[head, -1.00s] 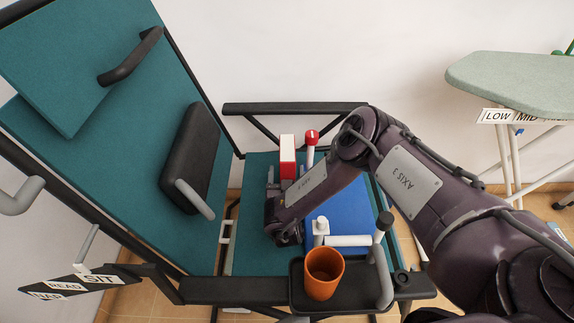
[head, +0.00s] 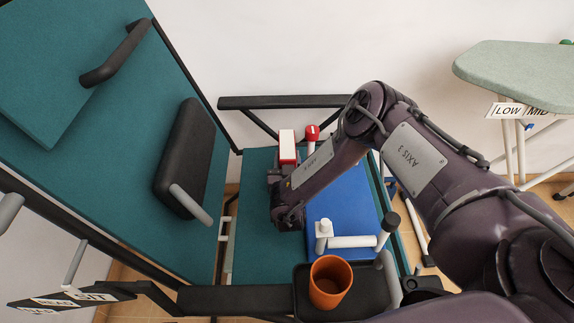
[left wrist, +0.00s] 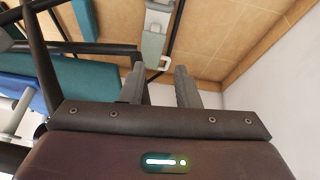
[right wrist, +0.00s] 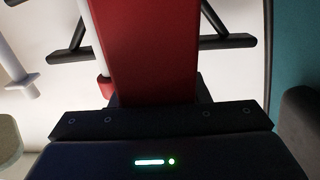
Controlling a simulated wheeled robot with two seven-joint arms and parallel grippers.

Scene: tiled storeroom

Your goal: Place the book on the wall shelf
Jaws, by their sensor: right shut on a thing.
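The book (head: 287,147) is a red block with a white top, standing upright above the teal seat in the head view. In the right wrist view the red book (right wrist: 150,50) rises straight out of my right gripper and fills the middle. My right gripper (head: 281,174) is shut on its lower part; the fingertips are mostly hidden behind the book and my wrist. My left gripper (left wrist: 158,88) is open and empty in the left wrist view, with floor beyond it; it does not show in the head view. I see no wall shelf.
A teal reclining chair (head: 130,190) with black armrests surrounds my right gripper. A blue block (head: 350,195), a red-knobbed white post (head: 312,133) and white handles (head: 350,241) are close by. An orange cup (head: 330,281) stands on the front armrest tray. An ironing board (head: 520,72) is at right.

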